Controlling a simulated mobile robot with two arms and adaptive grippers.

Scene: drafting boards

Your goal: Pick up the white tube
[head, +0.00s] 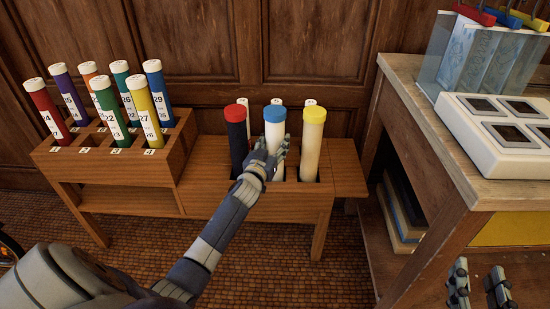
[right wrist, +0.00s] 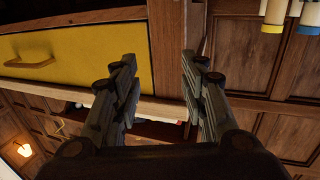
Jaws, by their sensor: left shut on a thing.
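A white tube with a blue cap (head: 275,114) stands upright in the middle hole of the low wooden rack, between a black tube with a red cap (head: 236,135) and a cream tube with a yellow cap (head: 312,140). My left gripper (head: 271,158) is shut on the white tube below its cap; the tube's lower part is partly hidden by the fingers and arm. The white tube also shows at the upper right edge of the right wrist view (right wrist: 312,14). My right gripper (head: 478,289) is open and empty at the bottom right; its spread fingers show in the right wrist view (right wrist: 158,62).
The wooden rack (head: 190,175) also holds several coloured tubes on its raised left part. A wooden bench (head: 425,130) at the right carries a white panel (head: 470,120) and a clear box (head: 455,55). Wood panelling stands close behind the rack. Open floor lies in front.

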